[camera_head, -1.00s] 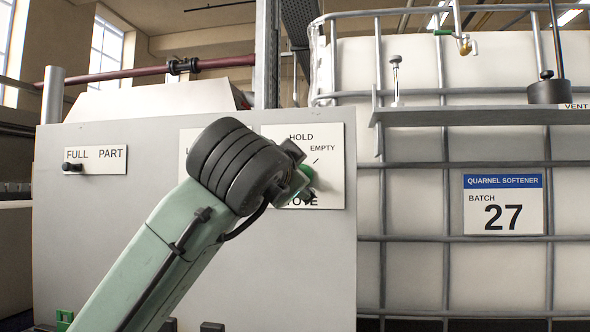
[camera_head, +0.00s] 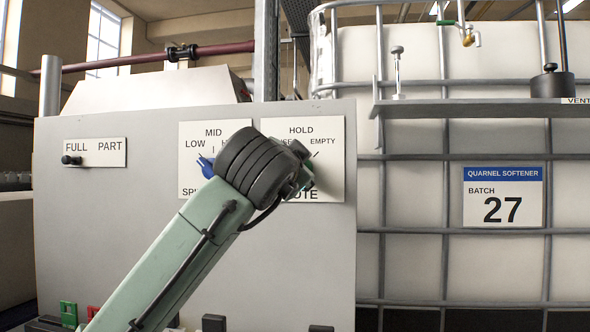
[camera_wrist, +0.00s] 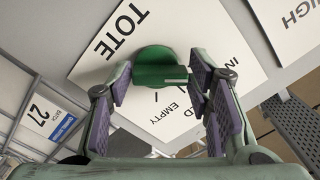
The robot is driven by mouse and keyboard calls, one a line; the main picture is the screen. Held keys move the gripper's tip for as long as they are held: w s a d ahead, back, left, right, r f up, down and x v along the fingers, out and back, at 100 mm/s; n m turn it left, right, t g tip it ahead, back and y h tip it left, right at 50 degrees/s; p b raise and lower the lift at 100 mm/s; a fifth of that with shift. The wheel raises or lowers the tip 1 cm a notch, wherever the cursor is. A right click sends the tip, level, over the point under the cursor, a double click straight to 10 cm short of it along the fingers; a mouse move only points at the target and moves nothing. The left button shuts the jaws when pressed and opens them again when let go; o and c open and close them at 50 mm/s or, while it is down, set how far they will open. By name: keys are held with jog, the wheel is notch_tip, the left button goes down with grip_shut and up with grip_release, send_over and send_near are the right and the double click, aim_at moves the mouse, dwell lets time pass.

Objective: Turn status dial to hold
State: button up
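The status dial is a green knob (camera_wrist: 160,68) with a raised bar, on a white plate marked HOLD, EMPTY and TOTE (camera_head: 330,182). In the head view my wrist hides most of the dial, so its setting cannot be read there. My gripper (camera_head: 300,178) is at the dial. In the wrist view, its two purple-padded fingers (camera_wrist: 160,72) stand apart, one on each side of the green knob. The pads are very near the knob's edges. I cannot tell whether they press on it.
A blue dial (camera_head: 207,167) sits on the LOW/MID plate (camera_head: 190,135), left of my wrist. A FULL/PART plate (camera_head: 112,153) with a black knob is further left. A caged white tank (camera_head: 410,220) with a grey shelf (camera_head: 470,108) stands right of the panel.

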jog(key=c, duration=0.7)
jog(key=shift+m, duration=0.3)
jog(key=m+p, duration=0.4)
jog(key=m, duration=0.4)
jog(key=shift+r, duration=0.2)
dwell(0.3)
jog(key=o, duration=1.2)
